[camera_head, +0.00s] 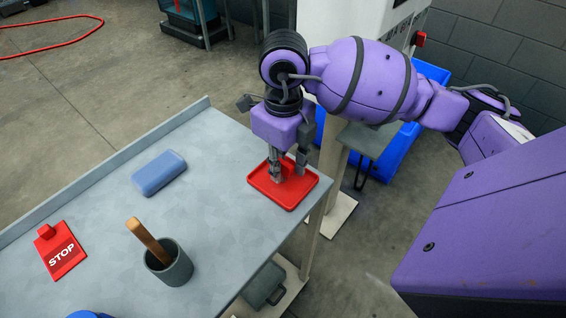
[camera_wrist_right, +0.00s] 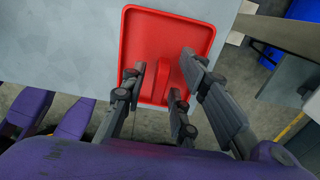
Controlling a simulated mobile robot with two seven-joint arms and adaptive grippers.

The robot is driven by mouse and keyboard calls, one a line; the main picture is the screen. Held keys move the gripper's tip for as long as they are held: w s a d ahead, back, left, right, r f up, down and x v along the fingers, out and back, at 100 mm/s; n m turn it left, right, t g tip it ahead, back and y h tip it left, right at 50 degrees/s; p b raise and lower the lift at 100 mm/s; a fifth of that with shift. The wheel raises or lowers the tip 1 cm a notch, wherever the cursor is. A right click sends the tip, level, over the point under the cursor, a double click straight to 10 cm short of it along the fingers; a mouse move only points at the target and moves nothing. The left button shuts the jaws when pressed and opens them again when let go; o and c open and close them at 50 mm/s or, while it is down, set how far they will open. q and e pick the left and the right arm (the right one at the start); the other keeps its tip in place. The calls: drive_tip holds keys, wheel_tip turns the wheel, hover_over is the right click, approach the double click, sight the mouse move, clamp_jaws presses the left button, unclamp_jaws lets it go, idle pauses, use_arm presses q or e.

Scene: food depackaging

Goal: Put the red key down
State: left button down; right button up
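The red tray (camera_head: 308,187) lies near the right edge of the table, and its back rim (camera_wrist_right: 170,12) shows in the right wrist view. The red key (camera_wrist_right: 187,70) appears as a narrow raised red piece over the tray floor, close beside one finger; its outline blends with the tray. My right gripper (camera_head: 288,174) points down into the tray. Its fingers (camera_wrist_right: 168,80) stand apart on either side of the key, with a gap visible on the left. The fingers partly hide the key. My left gripper is not in view.
On the table (camera_head: 215,150) are a blue case (camera_head: 158,173), a dark grey cup (camera_head: 170,267) with a wooden-handled tool (camera_head: 148,240), and a red STOP sign (camera_head: 62,258). A blue bin (camera_head: 385,160) stands on the floor behind the tray. The table middle is clear.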

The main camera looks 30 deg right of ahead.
sight(283, 162)
drive_tip(key=shift+r, duration=0.55)
wheel_tip(283, 162, up, 11)
drive_tip(key=shift+r+p, duration=0.2)
drive_tip(key=shift+p, duration=0.1)
